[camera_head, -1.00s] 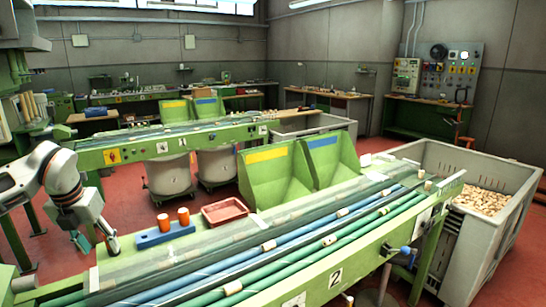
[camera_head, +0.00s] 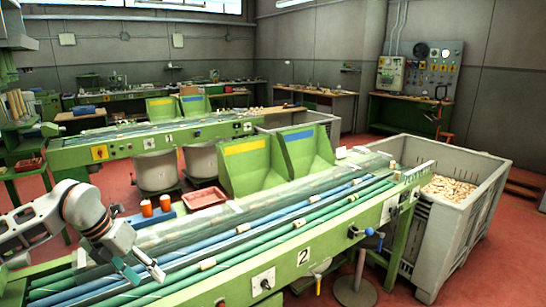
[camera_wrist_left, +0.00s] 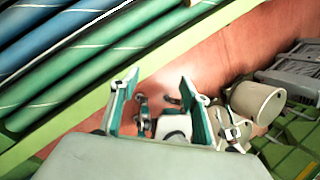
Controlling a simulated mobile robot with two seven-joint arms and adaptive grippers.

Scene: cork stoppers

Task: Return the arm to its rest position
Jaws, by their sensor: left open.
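My left arm comes in from the left in the head view, and its gripper (camera_head: 145,272) hangs over the near left part of the conveyor (camera_head: 290,262). The gripper is open and empty. In the left wrist view its two teal fingers (camera_wrist_left: 160,98) stand apart with nothing between them. Behind them show the conveyor's green rail, the red floor and parts of my own body. I cannot tell the height of the fingers above the rollers. My right gripper is not in view.
Corks (camera_head: 208,264) lie along the green and blue rollers. A red tray (camera_head: 205,198) and two orange cups (camera_head: 147,208) in a blue holder stand behind the conveyor. Green hoppers (camera_head: 246,168) stand beyond. A grey crate of corks (camera_head: 499,165) is at the right.

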